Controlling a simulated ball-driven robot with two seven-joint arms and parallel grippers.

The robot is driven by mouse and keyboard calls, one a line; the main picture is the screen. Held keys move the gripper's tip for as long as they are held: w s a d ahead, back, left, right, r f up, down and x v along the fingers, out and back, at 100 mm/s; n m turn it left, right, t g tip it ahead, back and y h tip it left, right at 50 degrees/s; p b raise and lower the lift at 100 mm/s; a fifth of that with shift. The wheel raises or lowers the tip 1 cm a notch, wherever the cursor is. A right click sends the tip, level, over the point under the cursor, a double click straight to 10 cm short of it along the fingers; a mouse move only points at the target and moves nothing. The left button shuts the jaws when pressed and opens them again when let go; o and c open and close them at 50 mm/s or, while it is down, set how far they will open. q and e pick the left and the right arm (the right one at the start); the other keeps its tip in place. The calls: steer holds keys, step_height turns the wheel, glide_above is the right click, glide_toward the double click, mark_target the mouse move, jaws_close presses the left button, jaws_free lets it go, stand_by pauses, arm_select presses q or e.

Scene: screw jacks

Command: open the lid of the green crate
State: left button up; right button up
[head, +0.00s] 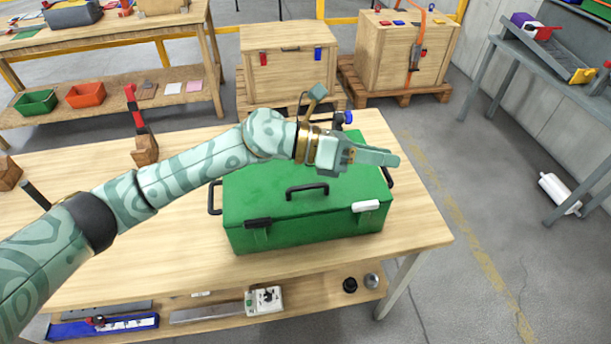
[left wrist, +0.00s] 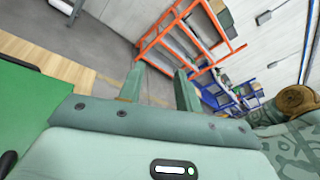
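The green crate (head: 300,230) stands on the wooden workbench, its lid (head: 260,190) lying shut. The lid has a black handle (head: 307,190) on top. On the front are a black latch (head: 258,222) at the left and a white latch (head: 366,206) at the right. My left gripper (head: 392,159) is above the crate's right rear part, pointing right, and hides some of the lid. In the left wrist view its two fingers (left wrist: 160,82) stand apart with nothing between them. Green crate surface (left wrist: 30,100) shows at the left there. My right gripper is not in view.
Wooden crates (head: 290,65) on pallets stand behind.

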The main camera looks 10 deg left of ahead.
arm_select(q)
steer(key=w+a+m+y, duration=0.1)
steer(key=w+a+y, duration=0.25)
steer(key=a, duration=0.35)
steer(key=w+a+f+m+g+y, duration=0.1)
steer(key=w+a+y, duration=0.1)
steer(key=a+y, duration=0.3)
steer(key=w+a+m+y, duration=0.1)
steer(key=w+a+y, duration=0.15)
steer(key=a, duration=0.55)
glide_above(306, 178)
steer(key=s, duration=0.5)
steer(key=f, duration=0.9)
steer(key=f+b, duration=0.1)
steer(key=f, duration=0.4)
steer(key=shift+s+d+f, duration=0.1)
steer(key=shift+d+f, duration=0.05)
steer(key=shift+d, duration=0.15)
jaws_close()
